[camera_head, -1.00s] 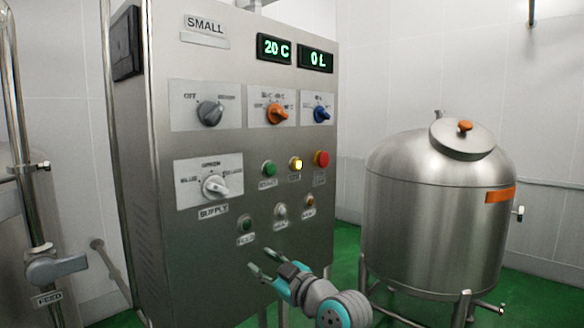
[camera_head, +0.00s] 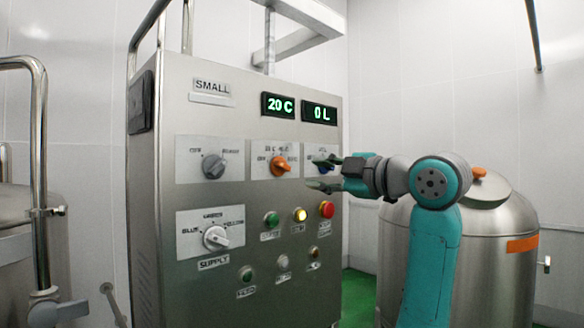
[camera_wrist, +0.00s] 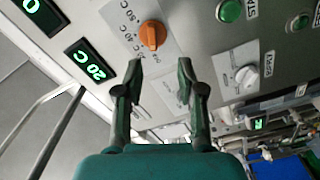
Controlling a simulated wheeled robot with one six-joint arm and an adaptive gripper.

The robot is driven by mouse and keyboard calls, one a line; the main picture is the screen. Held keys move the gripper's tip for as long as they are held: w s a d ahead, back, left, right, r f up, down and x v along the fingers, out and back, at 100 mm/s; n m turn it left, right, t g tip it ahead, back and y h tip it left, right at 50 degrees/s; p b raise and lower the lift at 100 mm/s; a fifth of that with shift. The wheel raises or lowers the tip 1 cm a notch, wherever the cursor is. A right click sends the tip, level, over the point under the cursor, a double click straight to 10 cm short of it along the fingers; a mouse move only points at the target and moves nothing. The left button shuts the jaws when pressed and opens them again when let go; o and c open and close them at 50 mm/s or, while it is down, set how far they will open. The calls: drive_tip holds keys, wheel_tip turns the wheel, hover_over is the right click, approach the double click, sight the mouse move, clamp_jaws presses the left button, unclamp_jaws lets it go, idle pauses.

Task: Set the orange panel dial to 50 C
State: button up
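The orange dial (camera_head: 281,165) sits on a light plate in the upper middle of the steel control panel (camera_head: 180,110). In the wrist view the orange dial (camera_wrist: 153,35) is just beyond my fingertips, with temperature marks beside it. The temperature display (camera_head: 278,105) reads 20 C, and it also shows in the wrist view (camera_wrist: 90,62). My gripper (camera_head: 318,173) is open and empty, right of the orange dial and in front of the blue dial (camera_head: 322,154), which it partly hides. In the wrist view my gripper (camera_wrist: 158,72) has its two fingers apart, not touching the dial.
A grey dial (camera_head: 213,166) is left of the orange one, with a white supply dial (camera_head: 215,237) below. Green (camera_head: 272,219), lit yellow (camera_head: 300,215) and red (camera_head: 327,209) buttons lie under the dials. A steel tank (camera_head: 500,240) stands at the right.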

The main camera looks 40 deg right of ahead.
sight(285, 167)
drive_tip(key=w, duration=0.3)
drive_tip(key=w+r, duration=0.1)
drive_tip(key=w, duration=0.5)
drive_tip(key=shift+w+a+r, duration=0.15)
drive_tip(key=shift+w+r, duration=0.1)
drive_tip(key=shift+w, duration=0.15)
clamp_jaws()
